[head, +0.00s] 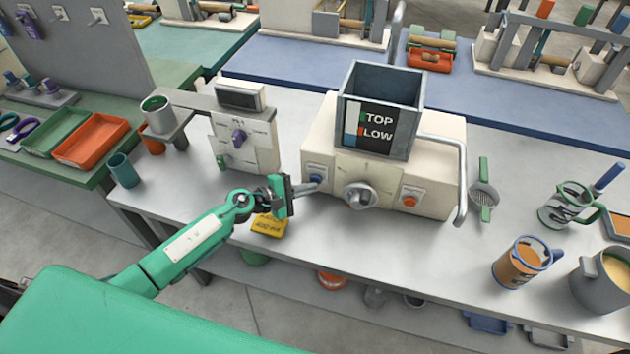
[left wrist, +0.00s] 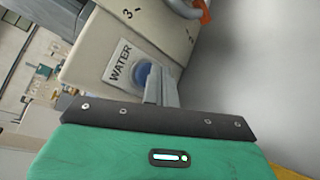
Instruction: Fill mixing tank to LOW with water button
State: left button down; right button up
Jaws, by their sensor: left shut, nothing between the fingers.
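The mixing tank (head: 383,85) is an open-topped grey box on a cream machine, with TOP and LOW marks on its front panel (head: 376,128). A blue water button (head: 317,179) sits on the left of the machine's front. The WATER label and the blue button (left wrist: 143,73) also show in the left wrist view. My left gripper (head: 316,187) is shut and empty, its fingertips right at the button. In the left wrist view the fingers (left wrist: 160,85) partly cover the button, so I cannot tell whether they touch it. My right gripper is not in view.
A grey dial (head: 360,195) and an orange button (head: 409,198) are to the right on the machine. A yellow block (head: 268,225) lies below my left gripper. A cream control box (head: 243,138) stands left.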

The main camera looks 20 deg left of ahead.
pick_arm(q)
jog(key=shift+w+b, duration=0.3)
jog(key=shift+w, duration=0.1)
dwell(1.9)
jog(key=shift+s, duration=0.15)
dwell(0.5)
jog(key=shift+s, duration=0.7)
jog(key=shift+s+a, duration=0.1)
jog(key=shift+s, duration=2.4)
